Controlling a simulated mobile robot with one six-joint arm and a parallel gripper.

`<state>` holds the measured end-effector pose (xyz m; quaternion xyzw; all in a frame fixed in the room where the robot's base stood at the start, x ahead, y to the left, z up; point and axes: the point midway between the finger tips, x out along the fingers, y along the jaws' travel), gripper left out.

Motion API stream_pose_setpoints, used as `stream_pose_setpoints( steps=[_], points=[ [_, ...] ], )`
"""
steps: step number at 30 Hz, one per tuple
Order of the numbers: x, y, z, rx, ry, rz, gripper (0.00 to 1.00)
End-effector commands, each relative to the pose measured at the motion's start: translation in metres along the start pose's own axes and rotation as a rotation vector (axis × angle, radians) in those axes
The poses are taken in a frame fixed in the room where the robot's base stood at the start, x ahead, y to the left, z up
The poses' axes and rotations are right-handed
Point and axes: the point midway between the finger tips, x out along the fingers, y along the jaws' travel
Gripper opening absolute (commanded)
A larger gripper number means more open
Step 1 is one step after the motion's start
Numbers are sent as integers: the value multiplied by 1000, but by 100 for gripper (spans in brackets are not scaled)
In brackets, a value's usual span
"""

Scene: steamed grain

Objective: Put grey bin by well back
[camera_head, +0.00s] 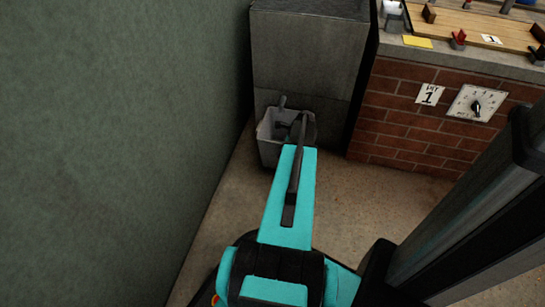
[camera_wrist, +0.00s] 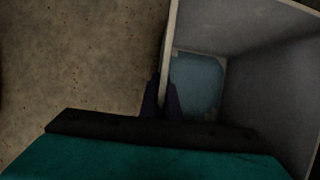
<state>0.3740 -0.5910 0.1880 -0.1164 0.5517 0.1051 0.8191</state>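The grey bin (camera_head: 268,153) is an open-topped box in the corner between the green wall and a tall grey block, low down by the floor. My gripper (camera_wrist: 162,97) reaches down to it, with one finger outside and one inside a side wall of the bin (camera_wrist: 250,30). The fingers lie close against both faces of that wall and look shut on it. The bin's inside looks empty, with a pale bluish bottom. My arm hides part of the bin in the head view. I cannot tell whether its base touches the floor.
The tall grey block (camera_head: 308,50) stands right behind the bin, and the green wall (camera_head: 120,130) is close on the left. A brick base (camera_head: 400,125) with a dial carries a wooden-topped counter at right. Bare concrete floor (camera_head: 375,200) lies open before it.

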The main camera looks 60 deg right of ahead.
Motion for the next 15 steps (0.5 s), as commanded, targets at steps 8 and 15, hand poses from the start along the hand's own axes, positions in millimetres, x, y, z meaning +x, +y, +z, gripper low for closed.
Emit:
stream_pose_setpoints(
  steps=[8,15],
  points=[
    [16,-8,36,-3,-1,-2,0],
    [16,-9,42,0,-1,-2,0]
  ],
)
